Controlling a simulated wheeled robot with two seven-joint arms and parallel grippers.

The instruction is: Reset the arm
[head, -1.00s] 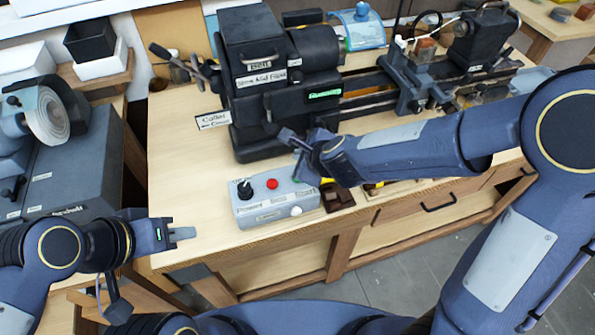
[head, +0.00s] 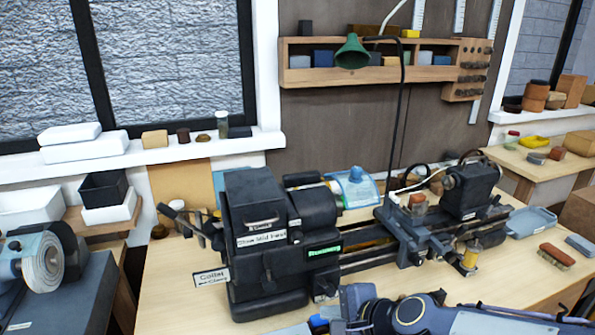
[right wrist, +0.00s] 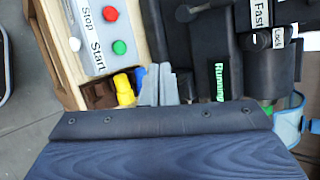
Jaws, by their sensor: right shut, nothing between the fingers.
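My right arm (head: 410,314) enters at the bottom right of the head view, in front of the lathe (head: 275,235). My right gripper's shut, empty fingers (right wrist: 160,86) show in the right wrist view. They are near a grey control box (right wrist: 95,35) with a red button marked Stop and a green button marked Start. The lathe's green sign (right wrist: 219,82) reads Running. My left gripper is out of view.
The lathe stands on a wooden bench (head: 175,285). A green lamp shade (head: 352,52) hangs above it. A brush (head: 557,255) and a blue tray (head: 530,221) lie at right. A yellow item (right wrist: 124,90) and brown blocks (right wrist: 98,95) sit beside the control box.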

